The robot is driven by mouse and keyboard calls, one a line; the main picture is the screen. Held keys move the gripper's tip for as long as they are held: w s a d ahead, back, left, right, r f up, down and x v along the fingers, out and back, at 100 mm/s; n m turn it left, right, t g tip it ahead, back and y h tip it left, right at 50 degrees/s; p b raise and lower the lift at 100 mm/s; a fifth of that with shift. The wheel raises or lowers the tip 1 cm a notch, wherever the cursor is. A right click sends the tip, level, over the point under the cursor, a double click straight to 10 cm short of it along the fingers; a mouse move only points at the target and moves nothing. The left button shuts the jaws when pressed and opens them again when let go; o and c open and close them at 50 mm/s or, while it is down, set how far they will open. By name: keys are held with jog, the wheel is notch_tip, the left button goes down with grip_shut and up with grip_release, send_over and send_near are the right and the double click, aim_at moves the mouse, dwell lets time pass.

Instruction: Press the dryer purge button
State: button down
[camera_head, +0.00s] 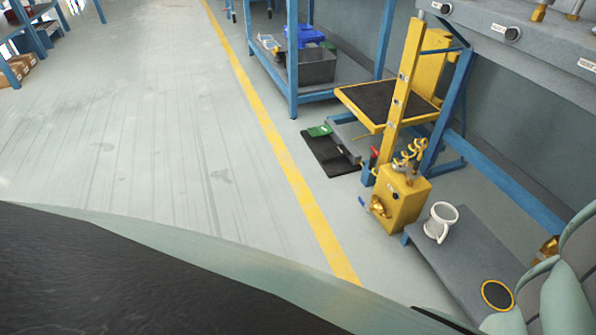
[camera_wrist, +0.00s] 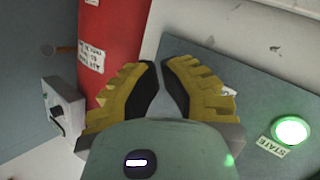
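No button readable as the dryer purge button shows in either view. In the wrist view, a round green lit button or lamp (camera_wrist: 291,131) sits at the right on a dark grey panel (camera_wrist: 215,65), beside a label reading STATE. My gripper (camera_wrist: 160,64) has yellow ribbed fingers with black pads. Its fingertips nearly meet, and nothing shows between them. It points between a red cylinder and the grey panel, left of the green light and apart from it. The gripper is not visible in the head view.
The red cylinder (camera_wrist: 110,45) carries a white label; a grey box (camera_wrist: 63,112) with a black knob is at left.

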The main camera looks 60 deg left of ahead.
dwell(0.8)
jog(key=shift+w+d+b, duration=0.1)
jog(key=shift+w+b, duration=0.2)
jog(key=shift+w, duration=0.1)
jog(key=shift+w+b, duration=0.35)
jog(key=shift+b, duration=0.05)
dwell(0.6)
jog(key=shift+s, duration=0.15)
jog(key=shift+s+p, duration=0.55)
jog(key=shift+p, duration=0.05)
jog(key=shift+s, duration=0.1)
jog(key=shift+s+a+p, duration=0.25)
jog(key=shift+s+p, duration=0.25)
jog(key=shift+s, duration=0.3)
jog(key=shift+s+a+p, duration=0.2)
jog(key=shift+s+p, duration=0.35)
jog(key=shift+s, duration=0.25)
jog(key=shift+s+a+p, duration=0.25)
jog(key=shift+s+p, duration=0.25)
jog(key=shift+s, duration=0.3)
